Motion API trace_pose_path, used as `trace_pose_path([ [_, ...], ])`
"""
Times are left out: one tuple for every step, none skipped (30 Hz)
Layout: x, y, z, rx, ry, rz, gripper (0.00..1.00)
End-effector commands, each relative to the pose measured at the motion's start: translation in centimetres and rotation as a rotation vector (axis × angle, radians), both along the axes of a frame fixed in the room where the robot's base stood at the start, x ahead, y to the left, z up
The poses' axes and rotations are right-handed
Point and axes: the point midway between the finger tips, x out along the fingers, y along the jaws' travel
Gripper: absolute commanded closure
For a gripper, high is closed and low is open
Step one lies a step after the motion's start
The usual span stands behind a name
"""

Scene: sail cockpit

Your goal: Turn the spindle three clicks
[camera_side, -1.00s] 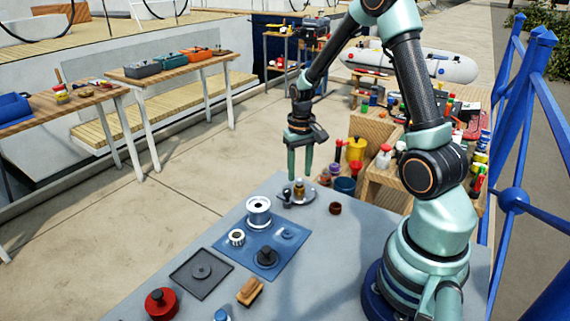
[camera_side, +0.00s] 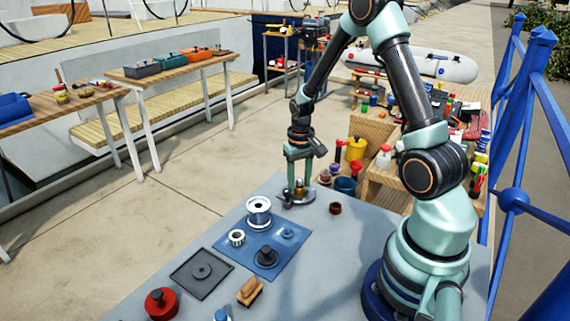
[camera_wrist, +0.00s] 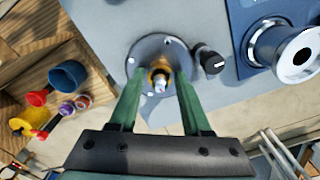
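The spindle (camera_wrist: 160,84) is a short brass and steel post standing up from a round grey metal plate (camera_wrist: 142,54) with bolts. In the side view the plate (camera_side: 311,200) sits at the far edge of the grey table, and the spindle (camera_side: 299,189) is partly hidden by my fingers. My gripper (camera_wrist: 159,74) points down over it. Its two green fingers stand on either side of the spindle, and they look apart from it. In the side view my gripper (camera_side: 298,184) has its fingertips low, beside the spindle. A black knob (camera_wrist: 208,58) with a white mark stands beside the plate.
A small brown cup (camera_side: 335,208) is on the table to the right. Wooden shelves with pots and a blue cup (camera_wrist: 68,76) stand beyond the table edge.

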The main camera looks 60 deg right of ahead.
Motion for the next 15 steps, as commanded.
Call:
trace_pose_path([
  [0.01,0.0,0.01,0.0,0.0,0.0,0.53],
  [0.01,0.0,0.01,0.0,0.0,0.0,0.53],
  [0.01,0.0,0.02,0.0,0.0,0.0,0.53],
  [0.01,0.0,0.02,0.0,0.0,0.0,0.53],
  [0.01,0.0,0.02,0.0,0.0,0.0,0.53],
  [0.01,0.0,0.02,0.0,0.0,0.0,0.53],
  [0.01,0.0,0.02,0.0,0.0,0.0,0.53],
  [0.01,0.0,0.03,0.0,0.0,0.0,0.53],
  [0.01,0.0,0.06,0.0,0.0,0.0,0.53],
  [0.01,0.0,0.08,0.0,0.0,0.0,0.53],
  [0.01,0.0,0.11,0.0,0.0,0.0,0.53],
  [0.01,0.0,0.17,0.0,-0.001,0.0,0.53],
  [0.02,-0.01,0.21,0.0,-0.001,0.0,0.53],
  [0.02,-0.01,0.26,0.0,-0.001,0.0,0.53],
  [0.02,-0.01,0.33,0.0,-0.001,0.0,0.53],
])
